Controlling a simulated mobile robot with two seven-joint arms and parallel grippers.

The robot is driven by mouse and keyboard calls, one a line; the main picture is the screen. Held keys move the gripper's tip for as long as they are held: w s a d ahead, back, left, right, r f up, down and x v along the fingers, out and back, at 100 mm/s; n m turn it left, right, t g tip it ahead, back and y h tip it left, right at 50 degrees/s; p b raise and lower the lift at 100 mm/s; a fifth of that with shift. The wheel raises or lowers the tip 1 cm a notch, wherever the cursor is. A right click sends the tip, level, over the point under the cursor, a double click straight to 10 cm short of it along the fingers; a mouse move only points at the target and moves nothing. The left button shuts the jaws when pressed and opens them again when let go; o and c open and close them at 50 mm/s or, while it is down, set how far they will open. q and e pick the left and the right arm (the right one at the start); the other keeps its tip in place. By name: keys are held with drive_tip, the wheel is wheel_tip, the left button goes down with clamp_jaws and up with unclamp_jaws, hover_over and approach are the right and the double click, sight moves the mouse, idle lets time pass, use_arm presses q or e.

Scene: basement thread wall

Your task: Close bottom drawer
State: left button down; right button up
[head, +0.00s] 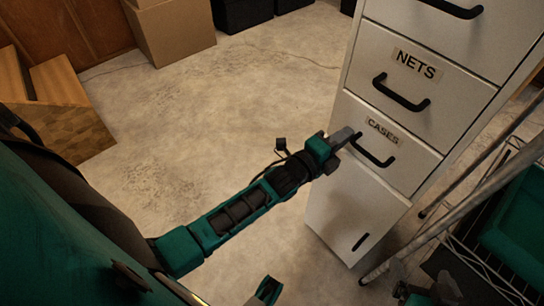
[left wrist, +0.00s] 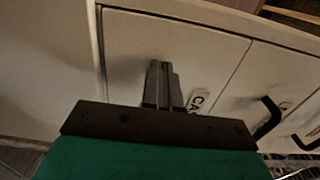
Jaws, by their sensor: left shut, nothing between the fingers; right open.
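A white cabinet (head: 345,185) with a column of drawers stands at the right in the head view. The drawer labelled CASES (head: 408,166) has a black bar handle (head: 372,150) and looks flush or nearly so. Below it is a plain white bottom front (head: 350,210) with a small dark slot handle (head: 361,241). My left gripper (head: 355,136) is shut and empty, its tips at the left part of the CASES front, beside the handle. In the left wrist view the shut fingers (left wrist: 165,68) point at the white front; contact is unclear. My right gripper (head: 430,292) is partly visible at the bottom edge, open.
The drawer labelled NETS (head: 440,95) is above and looks shut. A metal frame (head: 470,190) and a wire rack with a teal bin (head: 515,225) stand close on the right. A cardboard box (head: 172,35) and wooden steps (head: 60,105) are far left. The floor between is clear.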

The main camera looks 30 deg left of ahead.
use_arm(q)
drive_tip(key=shift+w+d+r, duration=0.15)
drive_tip(key=shift+w, duration=0.4)
use_arm(e)
drive_tip(key=shift+w, duration=0.15)
drive_tip(key=shift+d, duration=0.1)
use_arm(q)
drive_tip(key=shift+s, duration=0.1)
